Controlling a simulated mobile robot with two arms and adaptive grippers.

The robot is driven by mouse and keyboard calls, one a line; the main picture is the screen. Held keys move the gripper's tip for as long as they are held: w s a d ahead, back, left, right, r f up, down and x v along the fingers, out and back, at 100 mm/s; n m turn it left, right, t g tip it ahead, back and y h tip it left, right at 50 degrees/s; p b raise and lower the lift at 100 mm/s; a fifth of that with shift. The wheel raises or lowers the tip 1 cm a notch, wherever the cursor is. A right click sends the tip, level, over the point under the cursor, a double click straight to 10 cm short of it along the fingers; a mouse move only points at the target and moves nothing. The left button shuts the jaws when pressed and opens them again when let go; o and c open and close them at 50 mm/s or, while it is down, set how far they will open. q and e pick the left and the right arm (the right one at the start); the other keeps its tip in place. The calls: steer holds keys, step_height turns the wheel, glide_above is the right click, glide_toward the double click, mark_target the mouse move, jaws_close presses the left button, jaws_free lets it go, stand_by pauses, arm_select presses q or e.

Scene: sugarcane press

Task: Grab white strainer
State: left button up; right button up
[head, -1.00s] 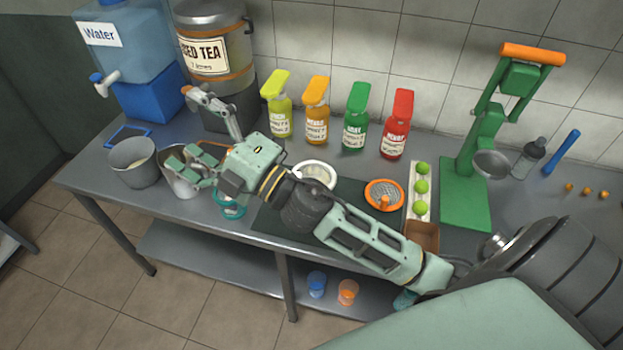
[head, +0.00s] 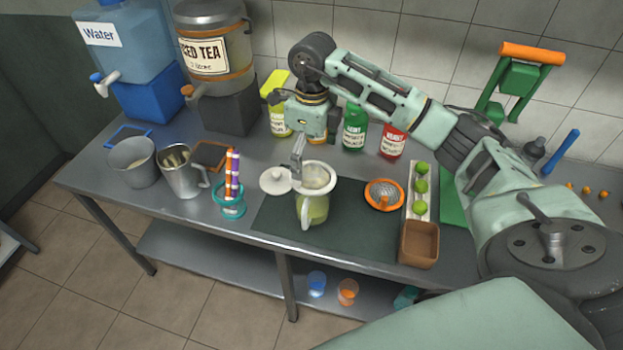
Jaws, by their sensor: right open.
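A white round strainer (head: 318,176) with a pale mesh sits in the mouth of a pitcher (head: 314,210) holding yellow-green liquid, on the dark mat. My right gripper (head: 297,165) is open and points down at the strainer's left rim, with a thin finger close to it. I cannot tell whether the finger touches the rim. A white disc (head: 275,182), perhaps a lid, lies left of the pitcher. My left gripper is not in view.
A steel mug (head: 182,175), a grey bucket (head: 134,164) and a teal holder with striped straws (head: 229,208) stand to the left. An orange juicer (head: 384,195), a tray of limes (head: 418,190) and a brown box (head: 419,244) are on the right. Bottles stand behind.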

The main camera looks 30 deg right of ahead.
mark_target(312, 177)
steer(key=shift+s+d+f, duration=0.1)
steer(key=shift+d+f, duration=0.2)
step_height(312, 177, down, 6)
steer(key=p, duration=0.3)
steer(key=shift+s+f+p, duration=0.1)
steer(key=shift+f+p, duration=0.05)
steer(key=shift+p, duration=0.15)
steer(key=shift+f, duration=0.35)
steer(key=shift+c, duration=0.3)
steer(key=c, duration=1.1)
steer(key=shift+r, duration=0.1)
